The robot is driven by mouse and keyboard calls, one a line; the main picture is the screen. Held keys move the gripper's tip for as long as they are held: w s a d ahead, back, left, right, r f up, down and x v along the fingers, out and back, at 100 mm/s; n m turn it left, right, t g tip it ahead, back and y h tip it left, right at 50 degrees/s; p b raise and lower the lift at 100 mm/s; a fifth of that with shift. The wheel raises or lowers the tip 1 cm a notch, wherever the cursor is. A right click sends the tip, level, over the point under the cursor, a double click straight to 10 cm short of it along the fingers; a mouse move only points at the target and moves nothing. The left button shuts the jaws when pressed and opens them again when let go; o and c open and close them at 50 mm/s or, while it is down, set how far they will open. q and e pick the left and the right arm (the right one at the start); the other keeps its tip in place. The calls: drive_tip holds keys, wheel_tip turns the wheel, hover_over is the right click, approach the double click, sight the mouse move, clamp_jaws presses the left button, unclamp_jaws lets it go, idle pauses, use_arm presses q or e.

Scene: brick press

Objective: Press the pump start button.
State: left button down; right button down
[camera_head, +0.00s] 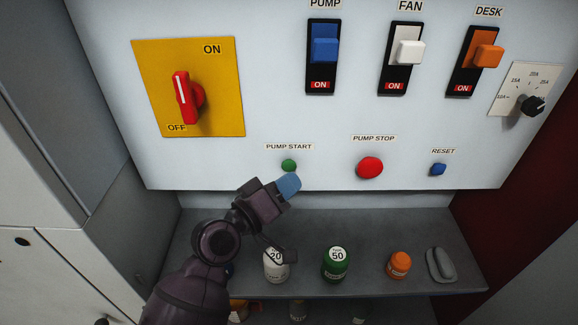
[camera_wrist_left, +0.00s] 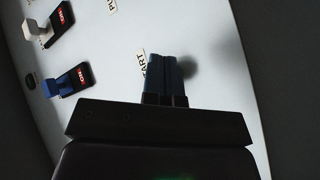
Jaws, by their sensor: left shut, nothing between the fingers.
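The green pump start button (camera_head: 289,165) sits on the pale panel under its PUMP START label. My left gripper (camera_head: 289,186) is shut and empty, its blue fingertips just below the button in the head view. I cannot tell how far the fingertips are from the panel. In the left wrist view the shut fingers (camera_wrist_left: 166,75) point at the panel beside the partly covered START label (camera_wrist_left: 143,65). The green button is not visible there. My right gripper is in neither view.
A red pump stop button (camera_head: 369,167) and a blue reset button (camera_head: 438,169) are to the right. A red rotary switch (camera_head: 184,97) and several rocker switches, including the blue pump one (camera_head: 324,50), are above. Weights and a grey shelf (camera_head: 210,262) lie below.

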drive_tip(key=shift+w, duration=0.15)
use_arm(q)
drive_tip(key=shift+w, duration=0.1)
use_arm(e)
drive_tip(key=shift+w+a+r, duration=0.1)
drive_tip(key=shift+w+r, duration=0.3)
use_arm(q)
drive_tip(key=shift+w, duration=0.1)
drive_tip(key=shift+w, duration=0.25)
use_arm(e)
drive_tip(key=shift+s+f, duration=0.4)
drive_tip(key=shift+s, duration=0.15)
use_arm(q)
drive_tip(key=shift+w, duration=0.1)
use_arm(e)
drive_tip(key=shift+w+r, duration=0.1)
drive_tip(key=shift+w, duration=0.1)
